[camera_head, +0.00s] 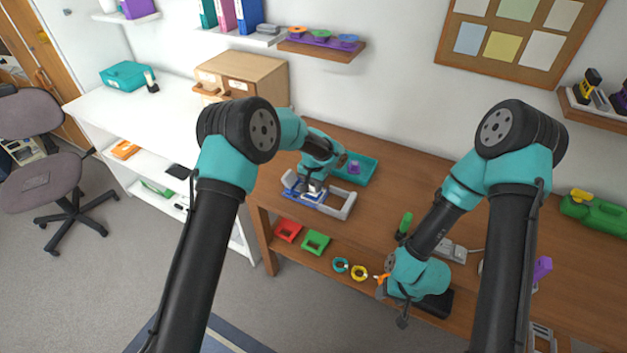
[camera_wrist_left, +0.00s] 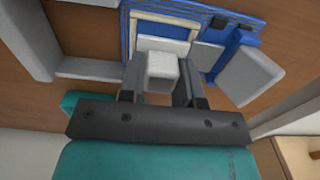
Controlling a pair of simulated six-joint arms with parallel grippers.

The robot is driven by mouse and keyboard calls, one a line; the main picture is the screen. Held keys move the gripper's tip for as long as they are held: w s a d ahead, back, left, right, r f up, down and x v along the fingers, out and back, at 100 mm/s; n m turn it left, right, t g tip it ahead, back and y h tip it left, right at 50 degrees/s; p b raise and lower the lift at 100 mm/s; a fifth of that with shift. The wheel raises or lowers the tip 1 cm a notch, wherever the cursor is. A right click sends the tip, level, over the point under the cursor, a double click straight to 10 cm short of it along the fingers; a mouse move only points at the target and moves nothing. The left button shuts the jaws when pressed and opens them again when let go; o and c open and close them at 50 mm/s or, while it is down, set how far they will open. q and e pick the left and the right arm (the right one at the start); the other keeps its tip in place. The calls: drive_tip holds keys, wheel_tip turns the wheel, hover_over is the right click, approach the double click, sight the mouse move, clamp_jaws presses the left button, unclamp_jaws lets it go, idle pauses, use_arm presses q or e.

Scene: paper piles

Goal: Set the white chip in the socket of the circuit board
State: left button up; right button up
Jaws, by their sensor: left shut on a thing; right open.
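The white chip (camera_wrist_left: 162,68) is held between the two fingers of my left gripper (camera_wrist_left: 160,84) in the left wrist view. The blue circuit board (camera_wrist_left: 225,10) is just beyond it, with a cream socket frame (camera_wrist_left: 163,18) at the top of that view. I cannot tell whether the chip touches the board. My right gripper (camera_head: 393,304) is open near the table's front edge, far from the board.
A teal tray (camera_head: 360,172) stands just behind the board. A grey block (camera_wrist_left: 250,77) sits beside the board in the wrist view. A green-handled tool (camera_head: 405,222) and a green case (camera_head: 597,214) are further right. Red (camera_head: 288,230) and green (camera_head: 315,242) bins sit on the shelf below.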

use_arm(q)
drive_tip(key=shift+f, duration=0.55)
drive_tip(key=shift+f, duration=0.55)
idle(0.3)
drive_tip(key=o, duration=1)
wheel_tip(320, 180, up, 17)
drive_tip(key=shift+r, duration=0.15)
idle(0.3)
